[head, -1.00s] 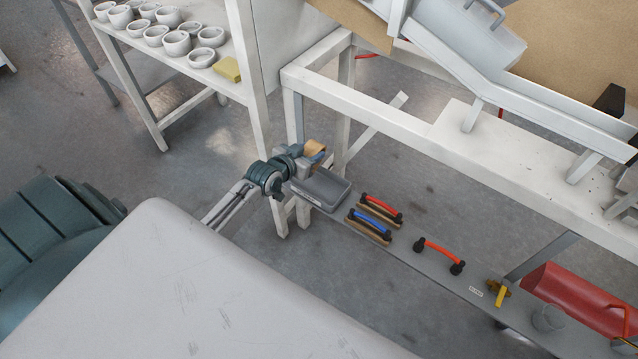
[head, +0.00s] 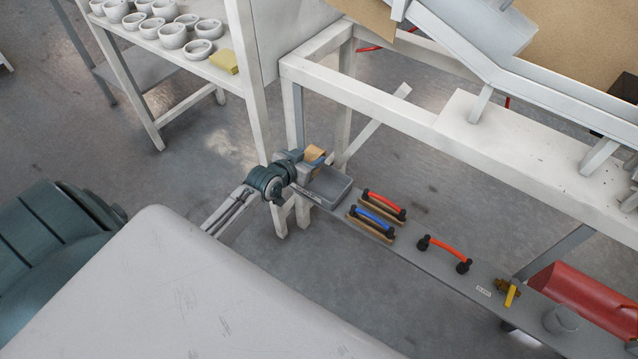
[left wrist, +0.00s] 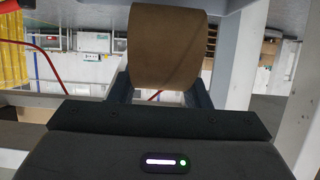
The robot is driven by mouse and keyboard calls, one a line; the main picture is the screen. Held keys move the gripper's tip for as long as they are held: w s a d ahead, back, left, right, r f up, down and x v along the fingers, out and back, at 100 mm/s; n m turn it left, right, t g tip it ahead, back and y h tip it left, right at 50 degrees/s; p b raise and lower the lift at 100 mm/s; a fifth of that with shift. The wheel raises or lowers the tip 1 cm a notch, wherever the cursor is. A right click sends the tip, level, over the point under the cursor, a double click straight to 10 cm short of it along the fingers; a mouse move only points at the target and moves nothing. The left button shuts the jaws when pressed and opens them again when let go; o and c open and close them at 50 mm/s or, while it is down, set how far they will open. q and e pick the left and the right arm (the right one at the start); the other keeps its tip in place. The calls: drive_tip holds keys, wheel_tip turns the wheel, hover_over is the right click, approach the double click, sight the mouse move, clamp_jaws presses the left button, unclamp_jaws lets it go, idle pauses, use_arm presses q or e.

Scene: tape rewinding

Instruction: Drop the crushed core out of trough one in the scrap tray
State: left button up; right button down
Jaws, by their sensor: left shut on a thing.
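The crushed core (head: 315,154) is a tan-brown cardboard tube piece. My left gripper (head: 318,160) is shut on it and holds it beside the far left corner of the scrap tray, above rim height as far as I can tell. In the left wrist view the core (left wrist: 165,50) fills the top middle, between the dark fingers of the gripper (left wrist: 160,92). The scrap tray (head: 335,200) is a shallow grey tray at the left end of the low shelf. My wrist hides part of its left side. My right gripper is not in view.
Right of the tray on the low shelf (head: 410,250) lie red- and blue-handled tools (head: 370,222) and a yellow-levered valve (head: 511,292). A white bench frame (head: 400,110) stands behind, with a sloped trough (head: 520,85) above it. A rack with bowls (head: 172,35) is upper left.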

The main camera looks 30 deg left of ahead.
use_arm(q)
drive_tip(key=o, duration=1.1)
drive_tip(key=shift+o, duration=0.2)
drive_tip(key=shift+s+r, duration=0.15)
drive_tip(key=shift+s, duration=0.35)
drive_tip(key=p+v, duration=0.1)
drive_tip(key=v, duration=0.8)
drive_tip(key=shift+s+r, duration=0.15)
drive_tip(key=shift+s, duration=0.2)
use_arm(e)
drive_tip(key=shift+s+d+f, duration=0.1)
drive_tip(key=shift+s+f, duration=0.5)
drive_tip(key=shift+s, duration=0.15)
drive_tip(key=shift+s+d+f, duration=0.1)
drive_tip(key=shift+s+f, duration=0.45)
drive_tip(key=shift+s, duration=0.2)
use_arm(q)
drive_tip(key=shift+a, duration=0.15)
